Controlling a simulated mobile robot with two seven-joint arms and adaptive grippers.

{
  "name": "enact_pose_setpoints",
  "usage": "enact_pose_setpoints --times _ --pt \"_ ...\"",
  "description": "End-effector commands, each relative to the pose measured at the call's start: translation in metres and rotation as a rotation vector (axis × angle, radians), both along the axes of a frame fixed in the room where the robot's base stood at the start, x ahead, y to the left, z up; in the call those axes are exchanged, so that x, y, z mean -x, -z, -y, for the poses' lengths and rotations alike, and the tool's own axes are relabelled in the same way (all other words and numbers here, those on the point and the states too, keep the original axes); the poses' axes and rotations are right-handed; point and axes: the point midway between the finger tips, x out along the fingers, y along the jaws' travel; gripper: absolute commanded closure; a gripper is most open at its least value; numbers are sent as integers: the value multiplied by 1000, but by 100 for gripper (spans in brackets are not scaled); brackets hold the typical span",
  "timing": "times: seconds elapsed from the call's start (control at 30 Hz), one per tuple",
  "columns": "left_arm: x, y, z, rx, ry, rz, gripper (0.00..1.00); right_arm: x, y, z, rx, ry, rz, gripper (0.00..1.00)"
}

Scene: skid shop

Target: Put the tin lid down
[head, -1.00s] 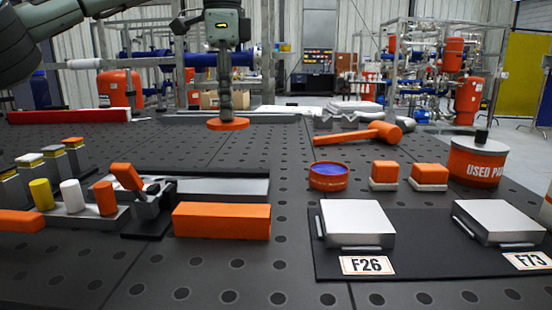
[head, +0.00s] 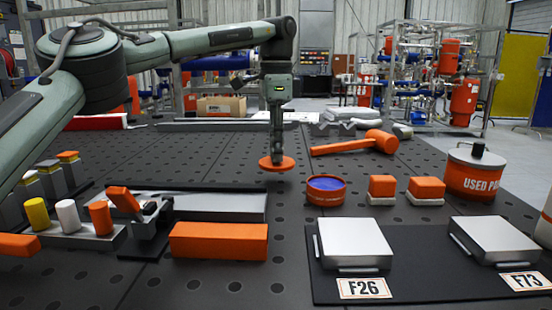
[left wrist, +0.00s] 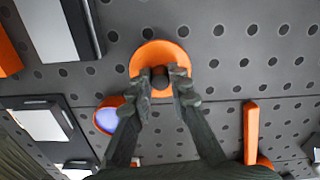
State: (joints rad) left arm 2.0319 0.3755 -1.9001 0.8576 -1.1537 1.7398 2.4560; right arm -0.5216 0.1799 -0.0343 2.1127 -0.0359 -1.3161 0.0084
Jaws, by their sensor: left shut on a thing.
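The tin lid is an orange disc (head: 277,163) with a dark knob on top. My left gripper (head: 276,150) points straight down and is shut on the lid's knob. The lid hangs level above the dark perforated table; how high is hard to tell. In the left wrist view the lid (left wrist: 160,52) shows with its knob between the fingertips (left wrist: 162,78). An open orange tin (head: 326,189) with blue contents stands nearer and to the right of the lid. It also shows in the left wrist view (left wrist: 108,118). My right gripper is in neither view.
An orange mallet (head: 358,143) lies right of the lid. Two orange-topped blocks (head: 382,187) and a used-pads can (head: 474,174) stand at right. A black mat (head: 400,235) holds silver plates. A clamp (head: 146,218) and orange bar (head: 219,241) stand at left.

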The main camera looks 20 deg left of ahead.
Motion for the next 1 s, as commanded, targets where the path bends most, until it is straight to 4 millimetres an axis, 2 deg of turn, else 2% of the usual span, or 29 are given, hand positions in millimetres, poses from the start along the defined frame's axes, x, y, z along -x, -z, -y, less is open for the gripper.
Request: enact_pose_setpoints --times 0.1,0.2,0.6,0.63,0.77,1.0 --pt "1 19 -1 0 1 -3 100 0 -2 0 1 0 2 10" --pt "1 30 -1 1 1 -2 100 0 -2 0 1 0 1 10" --pt "1 34 0 1 0 0 100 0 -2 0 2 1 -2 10" --pt "1 33 0 1 0 0 79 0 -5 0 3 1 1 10" --pt "1 33 0 1 0 0 62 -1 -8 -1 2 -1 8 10" --pt "1 33 0 1 0 0 62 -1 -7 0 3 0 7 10"
